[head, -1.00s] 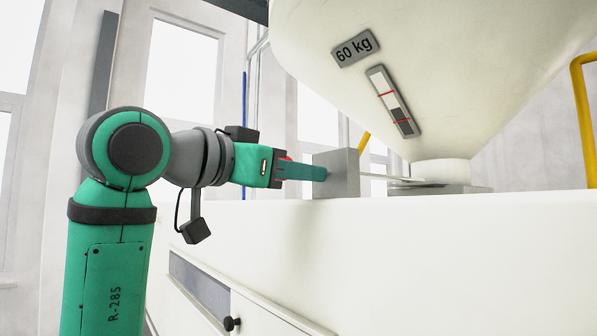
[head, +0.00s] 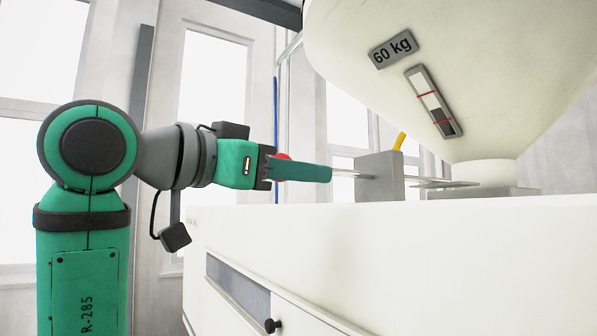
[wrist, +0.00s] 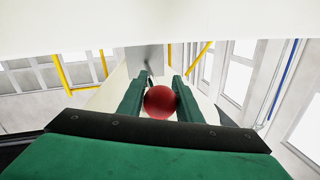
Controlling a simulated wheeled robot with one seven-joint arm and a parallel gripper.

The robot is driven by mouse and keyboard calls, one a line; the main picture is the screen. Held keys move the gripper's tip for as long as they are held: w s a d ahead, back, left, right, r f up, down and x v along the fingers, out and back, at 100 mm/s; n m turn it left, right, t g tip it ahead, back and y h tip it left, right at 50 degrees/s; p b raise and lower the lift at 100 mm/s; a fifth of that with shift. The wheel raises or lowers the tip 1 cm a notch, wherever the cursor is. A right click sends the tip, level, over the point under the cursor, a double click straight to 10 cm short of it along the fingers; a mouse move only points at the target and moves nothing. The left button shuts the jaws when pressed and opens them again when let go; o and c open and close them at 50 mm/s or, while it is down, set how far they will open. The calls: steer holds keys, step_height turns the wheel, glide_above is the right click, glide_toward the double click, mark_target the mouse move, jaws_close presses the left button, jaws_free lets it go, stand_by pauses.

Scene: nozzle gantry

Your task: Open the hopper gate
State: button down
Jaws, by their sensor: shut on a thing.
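The pale hopper (head: 480,85) narrows to a neck (head: 484,172) above a grey flange (head: 470,192). A thin metal gate plate (head: 432,184) lies between the flange and a grey block (head: 380,177). A thin rod (head: 344,172) comes out of the block's left side towards my gripper (head: 326,173). My gripper is shut on a red ball knob (head: 283,157), mostly hidden by the fingers in the head view. In the wrist view the red knob (wrist: 160,102) sits between the two green fingers, with the grey block beyond.
The white cabinet top (head: 300,220) lies below my gripper. A dark knob (head: 272,326) sticks out from its front. The hopper carries a "60 kg" label (head: 393,50) and a level gauge (head: 433,101). Yellow pipes (wrist: 66,75) stand behind.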

steer(key=c, duration=1.3)
jaws_free()
steer(key=v, duration=1)
steer(key=shift+s+a, duration=0.25)
steer(key=shift+a, duration=0.1)
